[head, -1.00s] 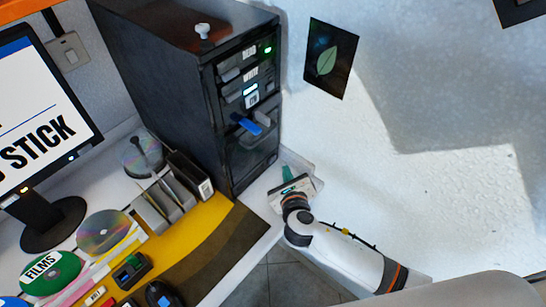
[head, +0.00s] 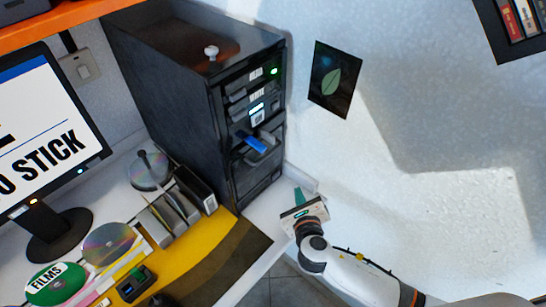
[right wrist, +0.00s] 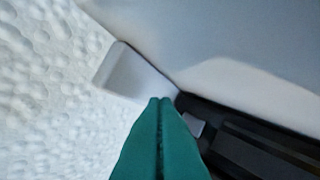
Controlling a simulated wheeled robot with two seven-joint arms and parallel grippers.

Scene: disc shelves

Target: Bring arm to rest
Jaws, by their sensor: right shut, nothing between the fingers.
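My right arm (head: 355,278) comes in from the lower right in the head view. My right gripper (head: 298,194) is at the right end of the desk, just right of the black disc tower (head: 170,85) and apart from it. Its green fingers are closed together with nothing between them; they also show in the right wrist view (right wrist: 160,102), pointing towards a pale edge near the wall. My left gripper is in neither view.
A blue piece (head: 251,142) sticks out of the tower front. A monitor (head: 40,140), a disc spindle (head: 150,168), a green disc labelled FILMS (head: 52,284) and a yellow mat (head: 200,240) are on the left. The wall (head: 420,200) on the right holds a leaf picture (head: 334,80).

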